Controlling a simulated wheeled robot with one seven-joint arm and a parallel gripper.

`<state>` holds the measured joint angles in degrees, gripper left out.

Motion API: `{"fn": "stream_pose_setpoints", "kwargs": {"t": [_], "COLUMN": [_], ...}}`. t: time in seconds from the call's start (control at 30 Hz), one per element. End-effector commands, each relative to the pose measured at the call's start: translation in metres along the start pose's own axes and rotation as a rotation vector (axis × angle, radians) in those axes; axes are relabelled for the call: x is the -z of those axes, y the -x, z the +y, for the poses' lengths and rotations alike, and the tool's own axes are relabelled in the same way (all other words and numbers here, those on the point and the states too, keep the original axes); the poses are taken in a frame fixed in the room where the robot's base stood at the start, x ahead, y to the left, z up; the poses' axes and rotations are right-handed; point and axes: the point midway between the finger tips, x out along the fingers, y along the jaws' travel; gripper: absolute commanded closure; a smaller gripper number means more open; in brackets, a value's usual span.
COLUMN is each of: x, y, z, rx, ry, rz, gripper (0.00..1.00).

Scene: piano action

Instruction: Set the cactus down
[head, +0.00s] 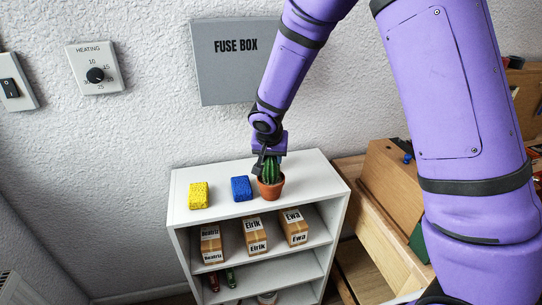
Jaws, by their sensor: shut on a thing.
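The cactus (273,172) is green and ribbed and stands upright in a terracotta pot (271,189). It is at the top of a white shelf unit (226,206), right of a blue sponge. My gripper (268,160) is above the cactus and shut on it from above. The pot appears to be at the shelf's top surface, but I cannot tell whether it touches it. The fingertips are small and partly hidden against the cactus.
A blue sponge (241,188) and a yellow sponge (199,195) lie on the shelf top to the left. Named boxes (255,236) fill the shelf below. A fuse box (225,75) hangs on the wall behind. Wooden furniture (392,185) stands at the right. The shelf top's right end is clear.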

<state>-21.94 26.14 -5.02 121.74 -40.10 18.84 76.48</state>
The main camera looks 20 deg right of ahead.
Motion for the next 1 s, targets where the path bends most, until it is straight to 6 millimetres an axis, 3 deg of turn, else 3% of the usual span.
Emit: {"fn": "stream_pose_setpoints", "kwargs": {"t": [0.17,0.2,0.3,0.67,0.87,1.0], "x": [-0.001,-0.001,-0.001,0.001,0.001,0.001], "y": [-0.002,-0.002,-0.002,0.002,0.028,0.055], "z": [-0.001,0.000,0.000,0.000,-0.001,0.000], "rx": [0.000,0.000,0.000,0.001,0.003,0.003], "ry": [0.001,0.000,0.000,-0.001,-0.001,-0.003], "rz": [0.000,0.000,0.000,0.001,0.003,0.004], "gripper": [1.00,0.52,0.33,0.33,0.33,0.33]}}
